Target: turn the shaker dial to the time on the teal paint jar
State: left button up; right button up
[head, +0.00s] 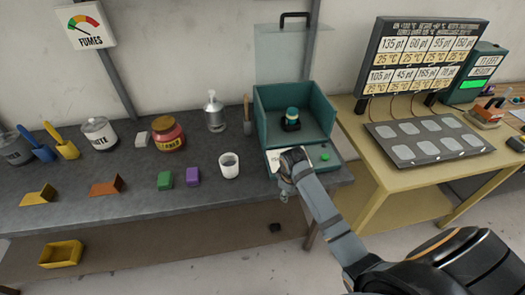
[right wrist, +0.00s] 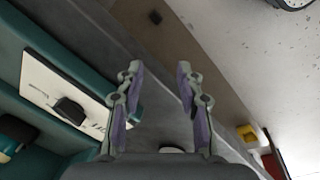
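The teal shaker (head: 262,112) stands at the right end of the grey bench, its clear lid (head: 292,55) raised. A jar with a teal band and pale top (head: 292,114) sits in a dark holder inside it; I cannot read any time on it. The shaker's white dial plate (head: 274,160) is partly hidden by my right gripper in the head view. The right wrist view shows the plate (right wrist: 52,78) with the black dial knob (right wrist: 70,110). My right gripper (right wrist: 158,72) is open and empty, beside the knob and apart from it. My left gripper is not in view.
A green button (head: 324,157) is on the shaker's front right. A display board (head: 422,60) and a grey pad tray (head: 430,139) are on the wooden table at right.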

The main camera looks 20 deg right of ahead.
jog(key=w+d+r, duration=0.1)
jog(key=w+r, duration=0.1)
jog(key=w+d+r+n, duration=0.1)
jog(key=w+d, duration=0.1)
jog(key=w, duration=0.1)
jog(key=w+d+r+n, duration=0.1)
jog(key=w+r, duration=0.1)
jog(key=shift+w+d+r+g, duration=0.2)
jog(key=shift+w+r+g, duration=0.1)
jog(key=shift+r+g, duration=0.1)
jog(key=w+d+r+n+g+y, duration=0.1)
jog(key=w+d+r+n, duration=0.15)
jog(key=w+r, duration=0.4)
jog(key=f, duration=0.3)
jog(key=s+f+p, duration=0.1)
jog(key=f, duration=0.2)
jog(key=f+p, duration=0.1)
jog(key=f, duration=0.2)
jog(key=shift+s+d, duration=0.3)
jog(key=shift+d, duration=0.05)
grip_shut()
